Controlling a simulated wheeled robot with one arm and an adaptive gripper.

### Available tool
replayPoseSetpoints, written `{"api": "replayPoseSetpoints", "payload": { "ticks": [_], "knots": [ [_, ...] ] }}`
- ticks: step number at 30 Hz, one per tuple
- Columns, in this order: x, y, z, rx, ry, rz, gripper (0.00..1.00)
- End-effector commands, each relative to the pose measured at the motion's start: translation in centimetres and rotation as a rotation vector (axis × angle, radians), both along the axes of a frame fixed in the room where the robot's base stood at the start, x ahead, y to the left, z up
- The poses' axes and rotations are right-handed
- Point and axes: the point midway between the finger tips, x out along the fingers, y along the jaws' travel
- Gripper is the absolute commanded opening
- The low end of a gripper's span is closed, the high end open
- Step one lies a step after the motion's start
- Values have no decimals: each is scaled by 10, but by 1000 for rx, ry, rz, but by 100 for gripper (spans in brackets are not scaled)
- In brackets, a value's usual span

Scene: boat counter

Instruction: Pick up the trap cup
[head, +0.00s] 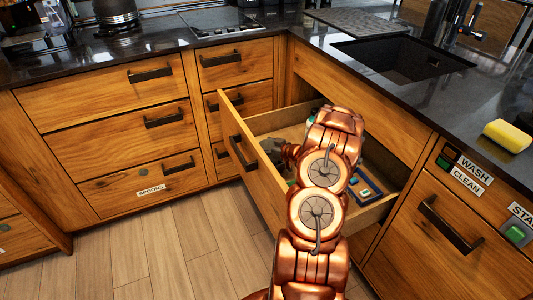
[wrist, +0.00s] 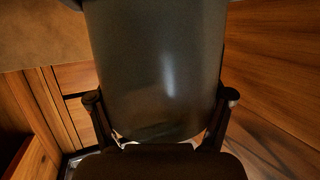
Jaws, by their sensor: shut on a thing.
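The trap cup (wrist: 160,65) is a smooth dark grey, round-sided vessel that fills the middle of the wrist view. My gripper (wrist: 161,98) is shut on it, with one finger against each side. In the head view, my gripper (head: 289,154) is low inside the open drawer (head: 256,183), near its front panel. A grey shape there, likely the cup (head: 262,142), shows just left of the gripper. My arm hides part of the drawer. I cannot tell whether the cup touches the drawer floor.
A blue-edged item (head: 366,186) lies in the drawer right of my arm. The dark counter (head: 300,38) with a sink (head: 403,58) is above. A yellow sponge (head: 508,137) lies at the counter's right. Closed drawers (head: 110,125) stand at left; the wooden floor (head: 170,245) in front is clear.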

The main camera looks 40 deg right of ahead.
Motion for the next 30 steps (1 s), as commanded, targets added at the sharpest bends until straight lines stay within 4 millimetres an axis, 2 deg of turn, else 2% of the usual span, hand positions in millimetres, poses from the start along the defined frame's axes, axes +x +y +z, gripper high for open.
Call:
{"api": "replayPoseSetpoints", "payload": {
  "ticks": [5, 15, 21, 30],
  "knots": [
    [0, 0, 12, -2, -1, 2, 9],
    [1, -1, 65, -4, -4, 1, 9],
    [0, 0, 89, -3, -2, 2, 9],
    [0, 0, 101, -1, -2, 0, 9]
  ]
}}
